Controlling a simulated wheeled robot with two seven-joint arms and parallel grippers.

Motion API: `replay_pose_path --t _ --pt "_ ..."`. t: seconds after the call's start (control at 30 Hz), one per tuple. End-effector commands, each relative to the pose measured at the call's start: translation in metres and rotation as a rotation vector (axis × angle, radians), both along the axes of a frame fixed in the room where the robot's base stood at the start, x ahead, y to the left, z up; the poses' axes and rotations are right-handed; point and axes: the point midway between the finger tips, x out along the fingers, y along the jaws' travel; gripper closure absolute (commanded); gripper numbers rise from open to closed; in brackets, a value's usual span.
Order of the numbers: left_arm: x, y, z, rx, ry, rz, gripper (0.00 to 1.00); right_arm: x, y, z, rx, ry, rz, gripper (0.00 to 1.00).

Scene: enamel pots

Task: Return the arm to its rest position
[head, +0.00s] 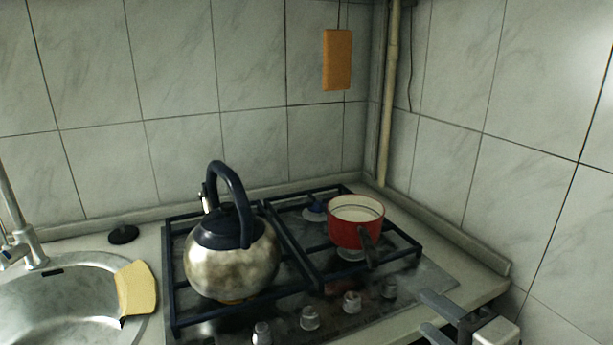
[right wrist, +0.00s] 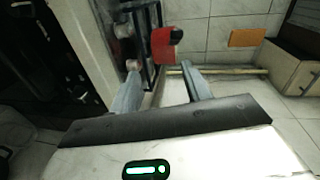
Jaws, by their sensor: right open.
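My right gripper (head: 432,314) is at the lower right of the head view, open and empty, in front of the stove's right corner. Its two fingers also show in the right wrist view (right wrist: 162,88), spread apart with nothing between them. A red enamel pot (head: 345,234) with a white inside and a dark handle stands on the right side of the stove, apart from the gripper. The red pot shows beyond the fingers in the right wrist view (right wrist: 161,50). My left gripper is not in view.
A steel kettle (head: 232,265) with a dark handle stands on the left of the stove grate (head: 289,249). Stove knobs (head: 310,318) line the front. A sink (head: 70,300) with a yellow cloth-like piece (head: 137,288) is at left. An orange board (head: 337,60) hangs on the tiled wall.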

Motion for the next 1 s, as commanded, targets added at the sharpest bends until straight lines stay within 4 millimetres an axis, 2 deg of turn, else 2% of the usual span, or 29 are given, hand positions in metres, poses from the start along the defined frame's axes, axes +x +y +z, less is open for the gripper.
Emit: replay_pose_path --t 0.03,0.17,0.3,0.4,0.5,0.67,1.0 --pt "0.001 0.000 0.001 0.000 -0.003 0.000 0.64 -0.002 0.000 -0.023 -0.087 0.013 -0.001 0.52" --pt "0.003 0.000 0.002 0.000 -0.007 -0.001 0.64 -0.015 0.005 -0.091 -0.437 0.025 0.049 0.52" --pt "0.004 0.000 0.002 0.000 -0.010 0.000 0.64 -0.044 0.021 -0.162 -0.827 0.033 0.184 0.52" --pt "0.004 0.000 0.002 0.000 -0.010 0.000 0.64 -0.067 0.036 -0.201 -1.055 0.024 0.303 0.52" --pt "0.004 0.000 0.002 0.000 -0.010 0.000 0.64 -0.086 0.050 -0.227 -1.218 0.005 0.409 0.52" --pt "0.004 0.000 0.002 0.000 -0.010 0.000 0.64 -0.102 0.061 -0.246 -1.348 -0.022 0.504 0.52" --pt "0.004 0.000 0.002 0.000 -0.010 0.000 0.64 -0.103 0.062 -0.247 -1.358 -0.025 0.510 0.52"
